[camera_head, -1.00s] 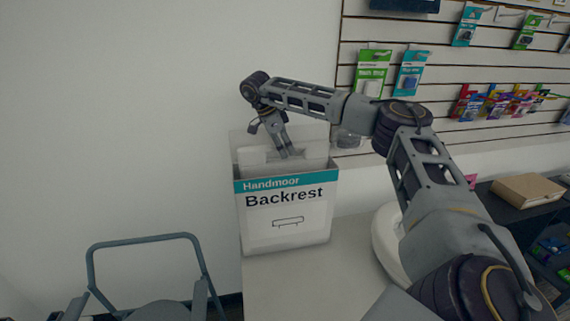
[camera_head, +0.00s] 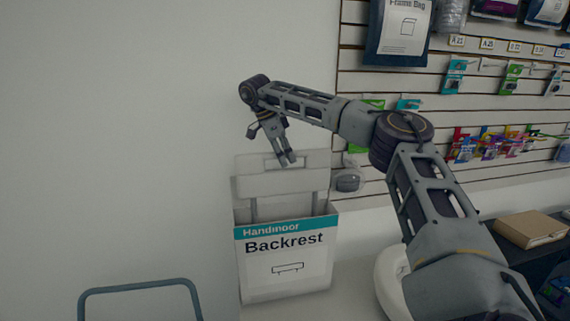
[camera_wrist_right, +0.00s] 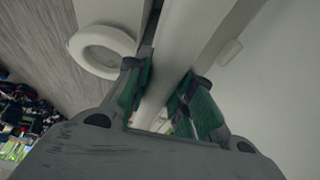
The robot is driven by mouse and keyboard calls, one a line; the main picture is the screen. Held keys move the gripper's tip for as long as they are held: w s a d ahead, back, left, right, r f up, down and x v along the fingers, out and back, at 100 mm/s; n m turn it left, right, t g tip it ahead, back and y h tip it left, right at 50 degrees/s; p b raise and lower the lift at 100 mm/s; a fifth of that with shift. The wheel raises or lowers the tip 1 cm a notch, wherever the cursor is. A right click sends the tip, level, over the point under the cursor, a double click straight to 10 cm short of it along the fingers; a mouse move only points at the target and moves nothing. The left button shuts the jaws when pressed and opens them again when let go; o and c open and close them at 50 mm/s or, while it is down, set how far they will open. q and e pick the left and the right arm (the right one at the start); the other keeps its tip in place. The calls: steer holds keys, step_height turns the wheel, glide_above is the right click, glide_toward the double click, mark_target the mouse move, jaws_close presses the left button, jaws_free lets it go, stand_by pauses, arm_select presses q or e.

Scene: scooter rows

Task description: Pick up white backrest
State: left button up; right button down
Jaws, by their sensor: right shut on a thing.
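The white backrest (camera_head: 307,178) is upright in the head view, its top pad raised above the box and its two posts reaching down into the box. The white box (camera_head: 287,266) has a teal band and the word "Backrest", and stands on a light counter against the wall. My right gripper (camera_head: 287,160) is shut on the top bar of the backrest. In the right wrist view the green-padded fingers (camera_wrist_right: 163,98) close on either side of the white bar (camera_wrist_right: 180,45). My left gripper is not in view.
A slatted wall with hanging packets (camera_head: 495,143) is at the right. A round white object (camera_head: 391,278) stands on the counter right of the box, and a cardboard box (camera_head: 530,229) lies on a dark shelf. A grey metal frame (camera_head: 140,287) is at lower left.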

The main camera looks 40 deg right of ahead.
steer(key=shift+r, duration=1.15)
steer(key=shift+r+p, duration=0.1)
steer(key=shift+p, duration=0.25)
